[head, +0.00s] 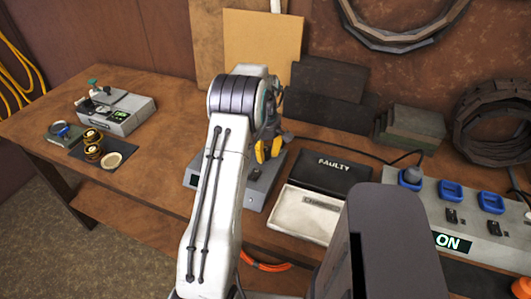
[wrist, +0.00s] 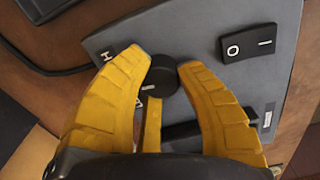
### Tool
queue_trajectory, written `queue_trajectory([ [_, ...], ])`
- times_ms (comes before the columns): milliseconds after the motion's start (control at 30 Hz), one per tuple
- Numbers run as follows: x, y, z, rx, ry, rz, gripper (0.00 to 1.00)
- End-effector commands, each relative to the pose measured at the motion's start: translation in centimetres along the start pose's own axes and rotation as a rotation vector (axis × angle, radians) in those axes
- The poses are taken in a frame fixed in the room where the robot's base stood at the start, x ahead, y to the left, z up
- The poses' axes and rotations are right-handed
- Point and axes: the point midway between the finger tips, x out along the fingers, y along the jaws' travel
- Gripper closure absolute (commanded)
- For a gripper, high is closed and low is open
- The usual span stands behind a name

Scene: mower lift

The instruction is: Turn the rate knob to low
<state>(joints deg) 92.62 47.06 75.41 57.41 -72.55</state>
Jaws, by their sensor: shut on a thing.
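The rate knob (wrist: 160,76) is a small black round knob on the sloped grey face of a device (wrist: 215,85). My gripper (wrist: 164,64) has its two yellow fingers closed on the knob from both sides. A white letter H shows on the panel left of the knob; the other marks around it are partly covered by my fingers. The knob's pointer direction is hard to tell. In the head view the device (head: 262,192) sits on the bench, and my gripper (head: 268,148) is over it, mostly hidden by my arm. The knob is not visible there.
A black O/I rocker switch (wrist: 248,43) is on the same panel, right of the knob. Right of the device is a case marked FAULTY (head: 318,172), then a power strip (head: 465,215) reading ON. Another device (head: 118,113) stands at the bench's left.

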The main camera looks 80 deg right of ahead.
Motion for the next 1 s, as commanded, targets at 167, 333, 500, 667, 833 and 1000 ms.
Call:
queue_trajectory([
  [167, 0.35, -0.22, 0.08, -0.072, -0.003, -0.009, 1.0],
  [333, 0.35, -0.24, 0.08, -0.108, -0.003, -0.01, 1.0],
  [500, 0.36, -0.25, 0.09, -0.123, -0.003, -0.011, 0.99],
  [667, 0.36, -0.26, 0.09, -0.124, -0.003, -0.011, 0.99],
  [833, 0.36, -0.27, 0.1, -0.124, -0.003, -0.011, 0.99],
  [1000, 0.26, -0.2, 0.07, -0.123, -0.002, -0.008, 0.52],
])
